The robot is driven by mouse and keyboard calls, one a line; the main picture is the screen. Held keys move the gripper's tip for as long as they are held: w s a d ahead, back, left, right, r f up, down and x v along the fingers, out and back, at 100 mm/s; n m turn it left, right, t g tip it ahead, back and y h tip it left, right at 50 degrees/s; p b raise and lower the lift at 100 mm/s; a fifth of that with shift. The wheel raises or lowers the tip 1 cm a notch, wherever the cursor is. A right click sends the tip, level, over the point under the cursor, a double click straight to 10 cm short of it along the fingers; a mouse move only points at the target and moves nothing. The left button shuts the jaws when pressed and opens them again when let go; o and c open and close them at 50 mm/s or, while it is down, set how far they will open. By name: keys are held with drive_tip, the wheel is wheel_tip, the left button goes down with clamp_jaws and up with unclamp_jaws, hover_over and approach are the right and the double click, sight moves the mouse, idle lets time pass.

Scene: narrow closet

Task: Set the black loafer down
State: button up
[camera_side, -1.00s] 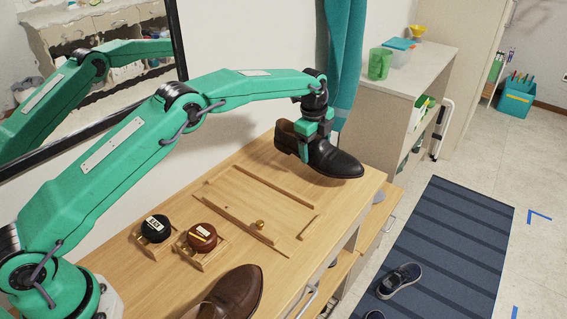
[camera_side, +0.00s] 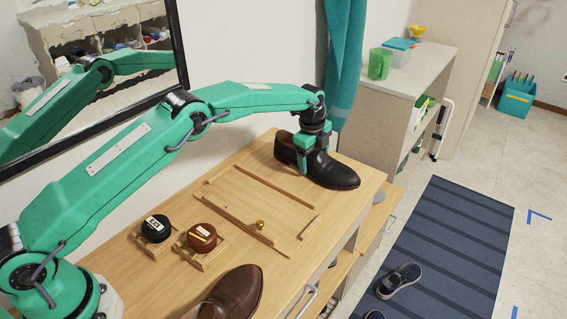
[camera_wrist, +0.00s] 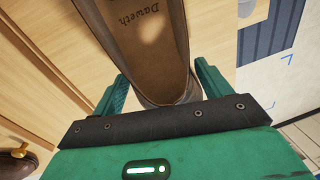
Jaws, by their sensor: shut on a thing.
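The black loafer (camera_side: 333,173) is at the far end of the wooden bench top (camera_side: 180,210), toe pointing right. Its sole is at or very close to the wood; I cannot tell whether it touches. In the wrist view, the loafer's brown insole (camera_wrist: 150,35) with lettering shows between the two green fingers of my gripper (camera_wrist: 160,88). The toe is out of that view.
A wooden frame with a brass knob (camera_side: 260,224) lies in the middle of the bench. Black (camera_side: 156,228) and brown (camera_side: 202,237) round tins sit in small holders. A brown shoe (camera_side: 237,292) is at the near end. A teal cloth (camera_side: 343,60) hangs behind my gripper.

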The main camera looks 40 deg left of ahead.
sight(311, 154)
drive_tip(key=shift+r, duration=0.1)
drive_tip(key=o, duration=1.3)
drive_tip(key=shift+o, duration=0.2)
drive_tip(key=r, duration=0.3)
drive_tip(key=s+r, duration=0.1)
drive_tip(key=r, duration=0.6)
drive_tip(key=shift+s+r, duration=0.25)
drive_tip(key=shift+r, duration=0.05)
drive_tip(key=shift+s+r, duration=0.1)
drive_tip(key=shift+r, duration=0.5)
